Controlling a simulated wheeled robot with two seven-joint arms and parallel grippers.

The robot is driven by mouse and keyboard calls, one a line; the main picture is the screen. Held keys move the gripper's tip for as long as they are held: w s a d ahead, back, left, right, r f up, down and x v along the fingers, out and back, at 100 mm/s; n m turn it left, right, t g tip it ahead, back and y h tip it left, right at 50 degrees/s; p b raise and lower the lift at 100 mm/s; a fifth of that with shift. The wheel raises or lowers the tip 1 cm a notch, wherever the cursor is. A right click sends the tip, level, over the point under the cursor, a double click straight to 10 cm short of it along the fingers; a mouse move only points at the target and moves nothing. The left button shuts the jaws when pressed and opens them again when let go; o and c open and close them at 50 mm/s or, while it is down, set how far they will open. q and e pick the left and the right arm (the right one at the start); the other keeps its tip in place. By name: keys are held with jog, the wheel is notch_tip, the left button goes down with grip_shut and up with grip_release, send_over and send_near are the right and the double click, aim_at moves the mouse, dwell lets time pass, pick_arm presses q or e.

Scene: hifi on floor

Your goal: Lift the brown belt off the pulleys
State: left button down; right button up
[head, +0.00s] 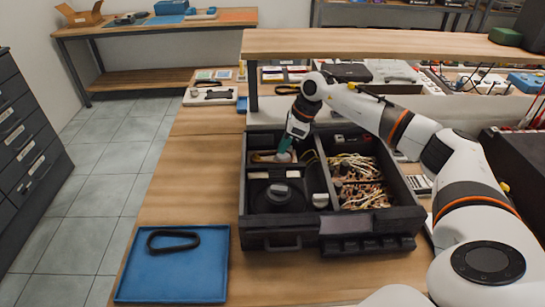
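An open black hi-fi chassis (250,190) stands on the wooden bench, with several compartments inside. My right gripper (284,147) points down into its back left compartment, with a teal part at its tip. A thin brownish band (262,157) shows low in that compartment, beside and partly behind the gripper tip. It looks like the brown belt, but the pulleys are too small to make out. I cannot tell whether the gripper touches the band, or whether its fingers are open or shut. My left gripper is not in view.
A blue tray (180,280) at the front left holds a black belt loop (173,240). A dark round part (278,197) and tangled wires (355,170) fill other compartments. A raised wooden shelf (380,43) spans behind the chassis. Bench left of the chassis is clear.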

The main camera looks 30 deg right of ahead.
aim_at(274, 162)
jog(key=shift+p+x, duration=0.7)
jog(key=shift+x, duration=2.4)
jog(key=shift+w+d, duration=0.1)
jog(key=shift+d, duration=0.05)
grip_shut()
